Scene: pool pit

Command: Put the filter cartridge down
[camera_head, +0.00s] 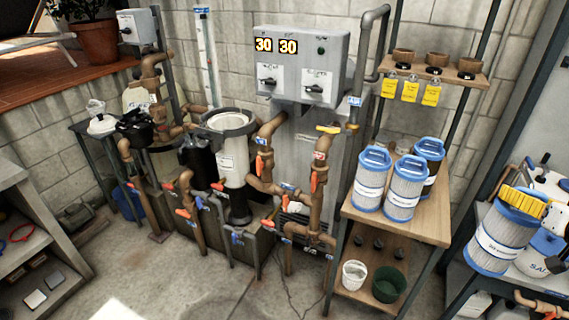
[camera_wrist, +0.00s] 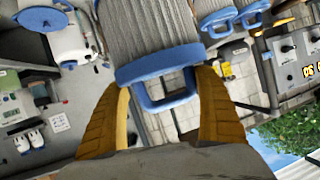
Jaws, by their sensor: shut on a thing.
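The filter cartridge (camera_head: 492,241) is a grey pleated cylinder with blue end caps, a blue top handle and a white label. It is at the right of the head view, tilted. My gripper (camera_head: 524,202), with yellow ridged fingers, is at its top. In the wrist view, the fingers of my gripper (camera_wrist: 165,90) are on both sides of the blue cap and handle (camera_wrist: 160,68), shut on the cartridge. The cartridge body runs out of the top of that view. Whether its lower end touches anything is hard to tell.
A wooden-topped stand (camera_head: 412,216) holds two white-and-blue cartridges (camera_head: 406,190) and a dark one (camera_head: 430,160). Its front part is bare. White and green buckets (camera_head: 389,284) stand below. A white-and-blue salt bucket (camera_head: 540,252) is close behind the held cartridge. Pipes and valves fill the middle.

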